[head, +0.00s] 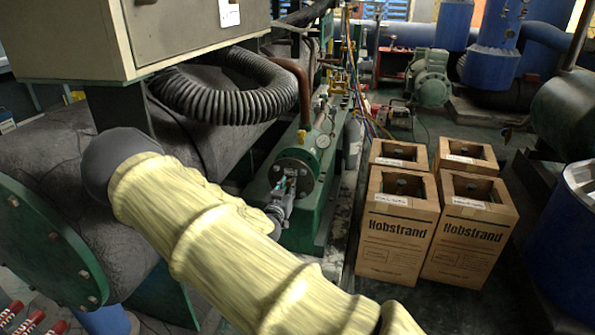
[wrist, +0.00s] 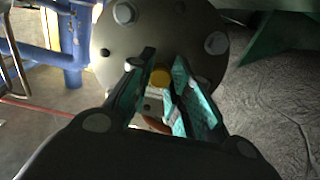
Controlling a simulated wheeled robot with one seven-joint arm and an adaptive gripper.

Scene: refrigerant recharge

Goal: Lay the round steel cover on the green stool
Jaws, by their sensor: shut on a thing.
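The round steel cover (head: 308,180) is a dark bolted disc on the near end of the green machine in the head view. It also fills the top middle of the wrist view (wrist: 195,25), with bolt heads around its rim. My gripper (head: 288,183) is at the cover's face. In the wrist view my gripper (wrist: 163,72) has its teal-padded fingers around a small fitting with a yellow end (wrist: 160,77) at the middle of the cover. It is shut on this part; the exact contact is partly hidden by the fingers. I cannot make out a green stool in either view.
Several open cardboard boxes (head: 397,225) stand on the floor to the right. A ribbed black hose (head: 225,100) and a beige cabinet (head: 190,35) hang above my arm. A large green flange (head: 45,245) is at lower left. Blue pipes (wrist: 70,45) show at left in the wrist view.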

